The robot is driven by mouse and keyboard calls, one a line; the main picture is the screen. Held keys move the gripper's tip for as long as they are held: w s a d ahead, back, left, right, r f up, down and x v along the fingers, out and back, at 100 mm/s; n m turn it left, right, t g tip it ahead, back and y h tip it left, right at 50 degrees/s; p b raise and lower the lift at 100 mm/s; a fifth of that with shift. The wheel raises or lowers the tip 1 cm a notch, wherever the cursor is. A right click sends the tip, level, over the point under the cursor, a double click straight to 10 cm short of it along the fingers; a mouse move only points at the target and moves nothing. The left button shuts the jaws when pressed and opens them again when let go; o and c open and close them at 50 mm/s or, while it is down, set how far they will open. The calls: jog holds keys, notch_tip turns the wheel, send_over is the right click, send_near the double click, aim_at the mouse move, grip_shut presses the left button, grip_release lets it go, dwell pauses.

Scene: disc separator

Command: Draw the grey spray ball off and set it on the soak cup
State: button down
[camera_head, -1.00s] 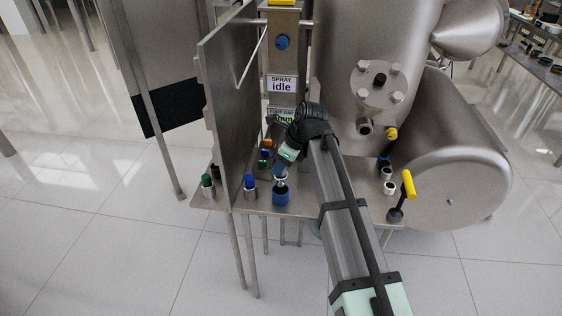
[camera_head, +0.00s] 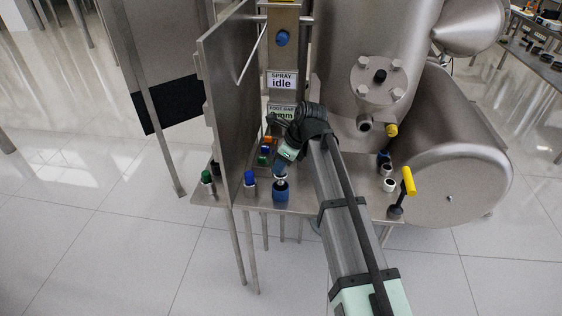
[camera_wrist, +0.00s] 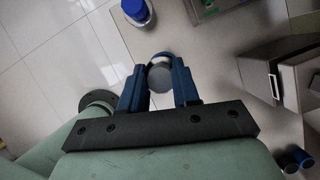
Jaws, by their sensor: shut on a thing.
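The grey spray ball (camera_wrist: 161,80) is between the blue fingers of my gripper (camera_wrist: 160,88), which is shut on it, in the wrist view. In the head view my gripper (camera_head: 280,170) points down at the front of the steel shelf. A pale part of the ball (camera_head: 281,180) shows just under the fingers. Directly below is a blue cup (camera_head: 280,194), which looks like the soak cup. I cannot tell whether the ball touches the cup or is a little above it.
A blue-capped bottle (camera_head: 250,186) and a green-capped one (camera_head: 207,180) stand to the left on the shelf (camera_head: 320,202). A yellow-handled lever (camera_head: 408,182) and small fittings (camera_head: 388,185) are at the right. A sign reads "SPRAY idle" (camera_head: 282,82).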

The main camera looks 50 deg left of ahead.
aim_at(281, 175)
jog(key=shift+f, duration=0.6)
jog(key=shift+f, duration=1.9)
jog(key=c, duration=0.7)
grip_release()
jog(key=shift+f, duration=0.1)
jog(key=shift+c, duration=0.2)
jog(key=a+v, duration=0.1)
jog(key=v, duration=1.6)
jog(key=shift+s+r, duration=0.35)
jog(key=shift+r, duration=0.25)
jog(key=shift+a, duration=0.1)
